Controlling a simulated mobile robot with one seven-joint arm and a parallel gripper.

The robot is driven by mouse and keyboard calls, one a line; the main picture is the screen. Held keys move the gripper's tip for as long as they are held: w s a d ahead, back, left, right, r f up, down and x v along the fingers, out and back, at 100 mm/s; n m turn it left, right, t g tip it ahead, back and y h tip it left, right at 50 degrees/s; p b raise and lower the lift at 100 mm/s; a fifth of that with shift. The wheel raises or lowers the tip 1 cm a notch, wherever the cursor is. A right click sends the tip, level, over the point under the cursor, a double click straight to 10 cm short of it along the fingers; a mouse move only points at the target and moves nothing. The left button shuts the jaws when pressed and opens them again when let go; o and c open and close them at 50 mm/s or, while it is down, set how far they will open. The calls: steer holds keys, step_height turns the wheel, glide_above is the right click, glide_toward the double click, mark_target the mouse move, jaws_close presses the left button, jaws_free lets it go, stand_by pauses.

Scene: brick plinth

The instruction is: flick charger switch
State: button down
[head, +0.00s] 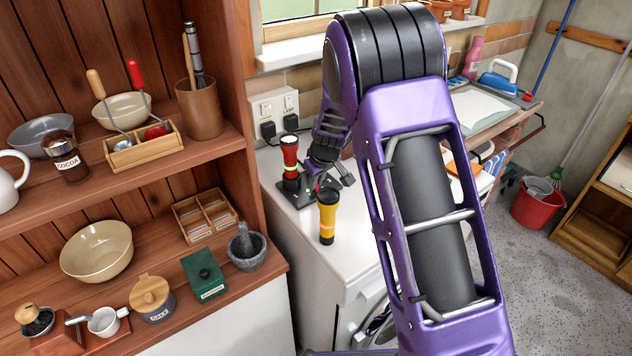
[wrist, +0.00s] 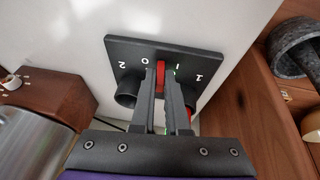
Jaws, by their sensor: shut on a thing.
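The charger (head: 297,195) is a dark plate on the white worktop in the head view. In the wrist view the charger plate (wrist: 120,50) carries the marks 2, 0, I and 1, and a dark round socket at its left. The red switch (wrist: 160,70) sits between the 0 and I marks, between my fingertips. My gripper (wrist: 163,85) is shut on it; the fingers hide its lower part. In the head view my gripper (head: 322,184) is low at the charger. A red torch (head: 290,155) stands upright at the charger's back. A yellow torch (head: 327,217) stands upright in front.
A wall socket (head: 275,115) with black plugs is behind the charger. A wooden shelf unit (head: 262,225) stands close on the left, with a mortar (head: 246,247) near its edge. The front left of the worktop (head: 285,245) is clear.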

steer(key=shift+w+d+f+y+b, duration=0.1)
steer(key=shift+d+f+y+b, duration=0.25)
steer(key=shift+b, duration=0.4)
steer(key=shift+w+d+r+m+g+y+b, duration=0.15)
steer(key=shift+r+m+g+y+b, duration=0.15)
steer(key=shift+g+y+b, duration=0.5)
steer(key=c, duration=0.9)
jaws_free()
steer(key=shift+r, duration=0.1)
steer(key=p+v, duration=0.1)
steer(key=v, duration=1.6)
steer(key=shift+r, duration=0.15)
steer(key=shift+d, duration=0.1)
